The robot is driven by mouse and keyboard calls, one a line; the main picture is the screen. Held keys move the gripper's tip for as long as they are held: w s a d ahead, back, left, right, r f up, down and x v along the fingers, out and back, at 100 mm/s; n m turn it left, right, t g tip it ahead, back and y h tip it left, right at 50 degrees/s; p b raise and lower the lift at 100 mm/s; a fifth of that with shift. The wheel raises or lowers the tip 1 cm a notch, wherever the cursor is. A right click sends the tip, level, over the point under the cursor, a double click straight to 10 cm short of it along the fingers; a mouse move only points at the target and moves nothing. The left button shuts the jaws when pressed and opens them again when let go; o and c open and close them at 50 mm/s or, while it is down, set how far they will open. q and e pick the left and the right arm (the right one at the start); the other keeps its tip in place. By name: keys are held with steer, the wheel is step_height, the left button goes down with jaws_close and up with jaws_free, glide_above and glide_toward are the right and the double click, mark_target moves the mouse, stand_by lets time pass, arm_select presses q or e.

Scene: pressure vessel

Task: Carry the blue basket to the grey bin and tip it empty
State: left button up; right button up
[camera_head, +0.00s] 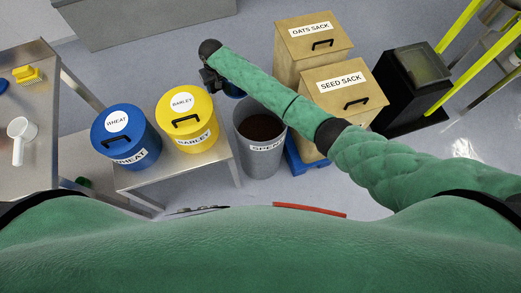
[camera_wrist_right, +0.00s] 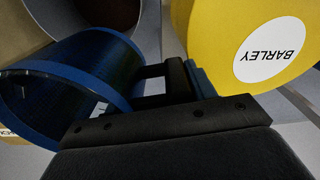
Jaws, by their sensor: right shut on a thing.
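The blue basket (camera_wrist_right: 75,60) shows large at the left of the right wrist view, with dark sides and a blue rim. In the head view only a small blue part of it (camera_head: 235,93) shows beneath my right arm; its contents cannot be made out. My right gripper (camera_wrist_right: 165,85) is shut on the basket at its side; in the head view the gripper (camera_head: 212,84) is behind the grey bin and slightly left of it. The grey bin (camera_head: 264,152) stands on the floor, open, with dark brown matter inside. My left gripper is out of view.
A yellow barley drum (camera_head: 186,146) and a blue wheat drum (camera_head: 128,152) stand on a low table (camera_head: 222,165) left of the bin. Oats (camera_head: 330,62) and seed sack boxes (camera_head: 372,103) stand right of it. A metal bench (camera_head: 55,110) is at far left.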

steer(key=shift+w+a+r+h, duration=0.15)
steer(key=shift+a+r+h, duration=0.05)
steer(key=shift+r+h, duration=0.1)
steer(key=shift+d, duration=0.1)
steer(key=shift+r, duration=1.5)
